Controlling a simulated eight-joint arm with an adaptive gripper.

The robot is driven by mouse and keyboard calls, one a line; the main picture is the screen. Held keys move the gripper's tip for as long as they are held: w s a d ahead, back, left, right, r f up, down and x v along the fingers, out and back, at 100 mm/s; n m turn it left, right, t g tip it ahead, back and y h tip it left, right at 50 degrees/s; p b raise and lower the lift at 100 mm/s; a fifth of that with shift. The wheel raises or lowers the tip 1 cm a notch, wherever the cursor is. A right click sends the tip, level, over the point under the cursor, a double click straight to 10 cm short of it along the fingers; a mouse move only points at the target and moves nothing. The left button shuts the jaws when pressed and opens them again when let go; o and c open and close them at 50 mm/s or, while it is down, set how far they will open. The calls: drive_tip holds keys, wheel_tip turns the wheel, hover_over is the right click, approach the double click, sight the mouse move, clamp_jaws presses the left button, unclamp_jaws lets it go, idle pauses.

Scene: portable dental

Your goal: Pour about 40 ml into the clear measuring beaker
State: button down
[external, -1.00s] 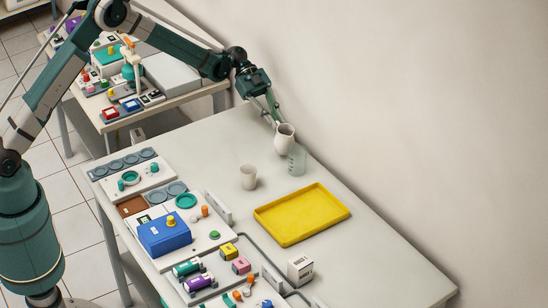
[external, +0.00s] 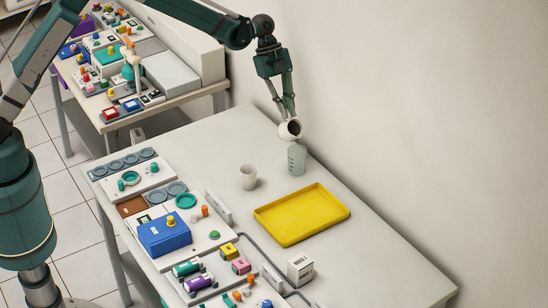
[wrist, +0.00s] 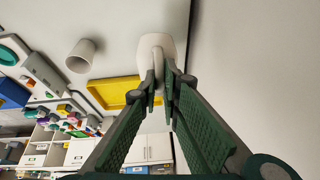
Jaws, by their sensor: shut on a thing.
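My gripper (external: 284,115) points down and is shut on the handle of a white jug (external: 290,130). In the wrist view, the fingertips (wrist: 160,88) close on the handle, and the jug's white body (wrist: 155,32) is beyond them. The jug is held in the air, strongly tilted, with its dark mouth showing in the external view. The clear measuring beaker (external: 297,162) stands upright on the table just below the jug. I cannot make out a stream or the beaker's liquid level. I cannot make out the beaker in the wrist view.
A white cup (external: 248,177) stands left of the beaker; it also shows in the wrist view (wrist: 80,56). An empty yellow tray (external: 301,214) lies in front. A blue box (external: 164,236) and several small parts fill the table's left side. The wall is close on the right.

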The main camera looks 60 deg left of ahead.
sight(291, 119)
drive_tip(key=shift+s+d+r+y+p, duration=0.1)
drive_tip(key=shift+d+r+y+p, duration=0.55)
drive_tip(key=shift+r+y+p, duration=0.4)
drive_tip(key=shift+d+f, duration=0.1)
drive_tip(key=shift+f, duration=0.25)
drive_tip(key=shift+d+f+y+p, duration=0.2)
drive_tip(key=shift+d+y+p, duration=0.1)
drive_tip(key=shift+y+p, duration=0.3)
drive_tip(key=shift+d+f+y+p, duration=0.1)
drive_tip(key=shift+d+y+p, duration=0.3)
drive_tip(key=shift+y, duration=0.05)
drive_tip(key=shift+d+f+t+y, duration=0.15)
drive_tip(key=shift+d+t+y, duration=0.05)
drive_tip(key=shift+t+y, duration=0.1)
drive_tip(key=shift+a+p, duration=0.4)
drive_tip(key=shift+a, duration=0.3)
drive_tip(key=shift+d+y+b, duration=0.1)
drive_tip(key=shift+y+b, duration=0.45)
drive_tip(key=shift+y, duration=0.25)
drive_tip(key=shift+d+r+y+b, duration=0.3)
drive_tip(key=shift+y+b, duration=0.1)
drive_tip(key=shift+y, duration=0.2)
drive_tip(key=shift+a, duration=0.1)
